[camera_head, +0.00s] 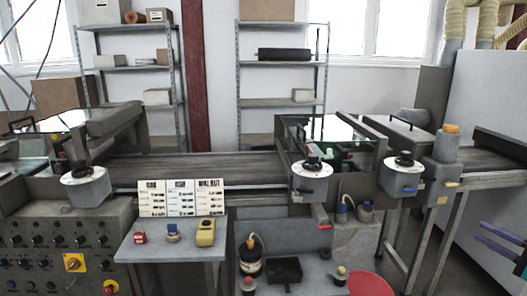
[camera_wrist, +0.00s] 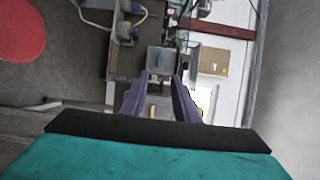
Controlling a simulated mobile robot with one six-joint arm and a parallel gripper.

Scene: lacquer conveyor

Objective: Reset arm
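My gripper (camera_head: 482,232) shows at the right edge of the head view, with two purple fingers pointing left and a bit of teal body behind them. The fingers are apart. In the wrist view my gripper (camera_wrist: 160,76) has its two purple fingers reaching up from a black bar on the teal body. A gap shows between them and nothing is held. The rest of my arm is out of view.
A conveyor (camera_head: 200,166) runs across the middle. A control panel (camera_head: 60,245) stands at left front, beside a small table (camera_head: 160,247) with several small items. A red round thing (camera_head: 369,284) is at front right; a pale wall (camera_head: 495,110) rises behind my gripper.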

